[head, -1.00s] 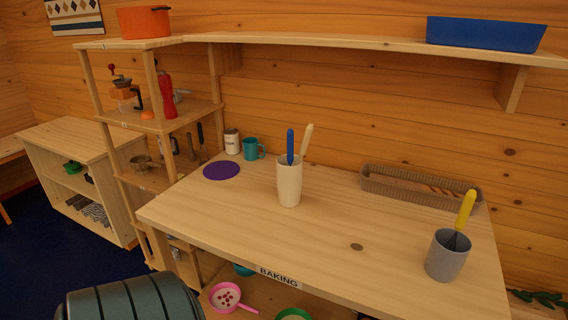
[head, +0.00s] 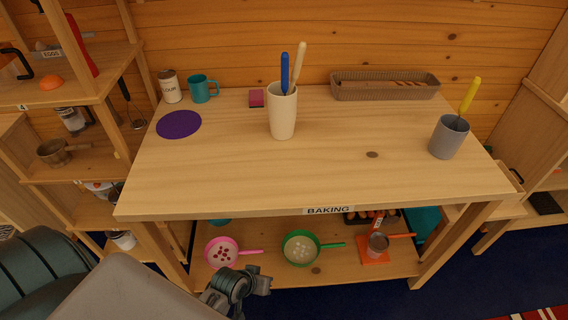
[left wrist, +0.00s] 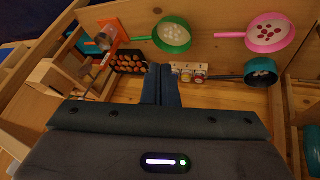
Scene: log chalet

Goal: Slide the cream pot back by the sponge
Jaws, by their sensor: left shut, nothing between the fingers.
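The cream pot (head: 283,112) stands upright on the baking table (head: 225,175), with a blue-handled tool and a cream-handled tool in it. The sponge (head: 257,99), pink with a dark side, lies behind the pot and to its left, near the back edge, with a gap between them. My left gripper (left wrist: 162,85) is shut and empty in the left wrist view, with the lower shelf's pans beyond it. In the head view part of my left arm shows low at the front, below the tabletop and apart from the pot. My right gripper is not in view.
A purple mat (head: 179,125), a flour canister (head: 170,86) and a teal mug (head: 203,89) stand at the back left. A woven basket (head: 385,86) is at the back right, a grey pot (head: 449,137) with a whisk at the right. The table's front middle is clear.

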